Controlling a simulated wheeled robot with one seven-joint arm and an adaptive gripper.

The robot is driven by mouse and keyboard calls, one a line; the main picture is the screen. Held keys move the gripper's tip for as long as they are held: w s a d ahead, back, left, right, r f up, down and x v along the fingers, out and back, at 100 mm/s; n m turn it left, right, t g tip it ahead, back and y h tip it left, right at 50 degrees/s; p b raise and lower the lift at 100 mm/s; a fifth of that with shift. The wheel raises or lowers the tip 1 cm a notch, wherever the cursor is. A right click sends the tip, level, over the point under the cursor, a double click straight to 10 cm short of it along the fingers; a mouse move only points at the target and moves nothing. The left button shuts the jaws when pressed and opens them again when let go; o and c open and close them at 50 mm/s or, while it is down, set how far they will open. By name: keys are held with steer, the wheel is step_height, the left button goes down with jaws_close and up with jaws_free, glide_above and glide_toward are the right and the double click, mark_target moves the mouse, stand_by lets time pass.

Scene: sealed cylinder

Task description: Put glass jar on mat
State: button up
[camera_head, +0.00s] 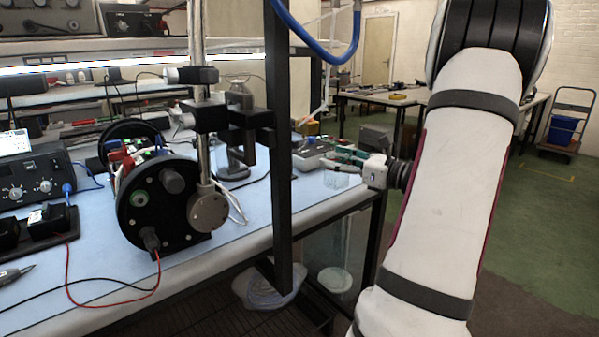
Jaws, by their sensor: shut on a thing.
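A small clear glass jar (336,180) shows near the right end of the workbench, just below the fingers of my gripper (345,158). The gripper reaches in from the right and is shut on the jar. The jar looks roughly upright; it is too small and see-through to tell whether its base touches the bench. A light blue mat-like covering (215,262) lies over the bench top. No separate mat can be made out. My white arm fills the right of the view.
A dark vertical post (281,150) stands in front of the bench, left of the jar. A round black device (150,200) with a metal rod and clamps stands further left. A grey tray of parts (313,150) lies behind the jar. The blue covering is bare at front centre.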

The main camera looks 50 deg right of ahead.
mark_target(341, 175)
steer(key=w+f+b, duration=0.1)
steer(key=w, duration=0.3)
steer(key=w+d+f, duration=0.1)
steer(key=w, duration=0.3)
steer(key=w+d+f+b, duration=0.1)
steer(key=w+f, duration=0.1)
steer(key=w, duration=0.2)
steer(key=shift+d+b, duration=0.1)
steer(key=shift+b, duration=0.2)
steer(key=shift+f, duration=0.3)
steer(key=shift+f, duration=0.15)
steer(key=o, duration=1.4)
steer(key=shift+s, duration=0.1)
steer(key=s+p, duration=0.2)
steer(key=s, duration=1)
